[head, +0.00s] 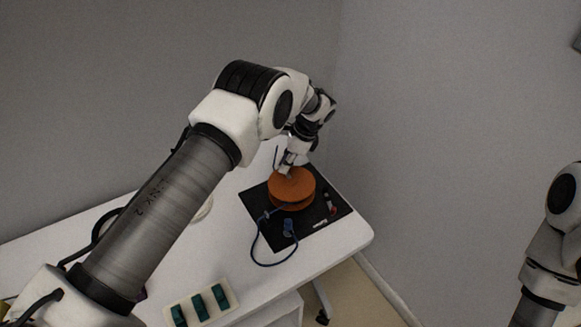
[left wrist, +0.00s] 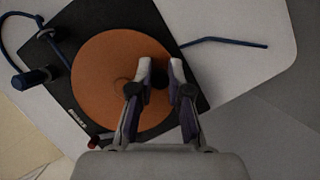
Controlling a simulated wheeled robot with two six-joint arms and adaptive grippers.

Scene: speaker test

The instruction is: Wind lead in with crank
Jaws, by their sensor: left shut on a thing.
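An orange reel (head: 290,190) sits on a black board (head: 262,205) on the white table. In the left wrist view the reel (left wrist: 108,75) is a broad orange disc. My left gripper (head: 288,167) is over the reel; in the left wrist view its fingers (left wrist: 160,75) are shut on a small dark knob, apparently the crank handle, mostly hidden between them. A blue lead (head: 254,240) loops from the board over the table's front edge area. Its blue plug (head: 288,228) is near the board's front; it also shows in the left wrist view (left wrist: 32,78).
A pale block with several dark green pieces (head: 200,304) is at the table's front. A small red-tipped part (head: 332,209) is at the board's right. The white table (head: 345,238) ends close by, near the wall. My right arm shows at the right edge, without its gripper.

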